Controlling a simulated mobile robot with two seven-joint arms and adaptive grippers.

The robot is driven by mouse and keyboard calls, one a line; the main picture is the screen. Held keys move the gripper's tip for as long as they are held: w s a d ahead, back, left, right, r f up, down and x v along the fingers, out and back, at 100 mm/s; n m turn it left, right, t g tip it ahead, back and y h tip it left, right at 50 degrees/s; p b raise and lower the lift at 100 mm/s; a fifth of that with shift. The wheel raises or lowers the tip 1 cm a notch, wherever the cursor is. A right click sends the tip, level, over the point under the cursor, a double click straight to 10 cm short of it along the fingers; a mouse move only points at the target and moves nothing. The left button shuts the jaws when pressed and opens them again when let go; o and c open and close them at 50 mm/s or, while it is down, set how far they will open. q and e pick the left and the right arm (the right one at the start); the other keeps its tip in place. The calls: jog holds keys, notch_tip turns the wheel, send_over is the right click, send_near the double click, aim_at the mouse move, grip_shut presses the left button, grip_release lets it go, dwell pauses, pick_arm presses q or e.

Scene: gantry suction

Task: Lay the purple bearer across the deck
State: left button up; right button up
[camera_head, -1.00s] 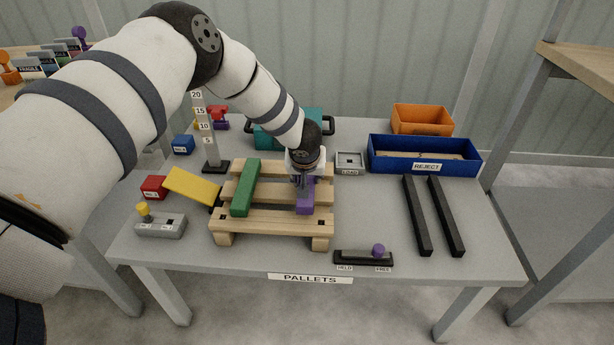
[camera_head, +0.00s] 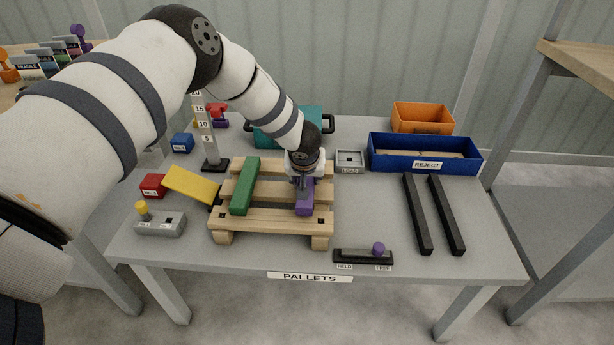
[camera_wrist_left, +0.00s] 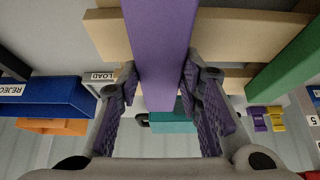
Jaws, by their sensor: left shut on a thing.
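The purple bearer (camera_head: 304,203) is at the right side of the wooden pallet deck (camera_head: 270,222), running front to back across its slats, roughly parallel to the green bearer (camera_head: 245,186). My left gripper (camera_head: 303,183) is over the bearer's middle, shut on it. In the left wrist view the purple bearer (camera_wrist_left: 160,45) lies between the two finger pads of the gripper (camera_wrist_left: 160,105), with slats close beneath it. Whether its underside touches the slats I cannot tell. The far part of the bearer is hidden by the gripper in the head view. My right gripper is not in view.
A yellow block (camera_head: 192,185) leans at the pallet's left edge. A slider with a purple knob (camera_head: 378,248) sits in front. Two black bars (camera_head: 417,215) lie on the right, with the blue REJECT bin (camera_head: 424,164) behind. A height post (camera_head: 210,140) stands at back left.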

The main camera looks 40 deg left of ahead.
pick_arm(q)
jog(key=shift+f, duration=0.55)
jog(key=o, duration=1.3)
jog(key=v, duration=1.2)
jog(key=shift+s, duration=0.1)
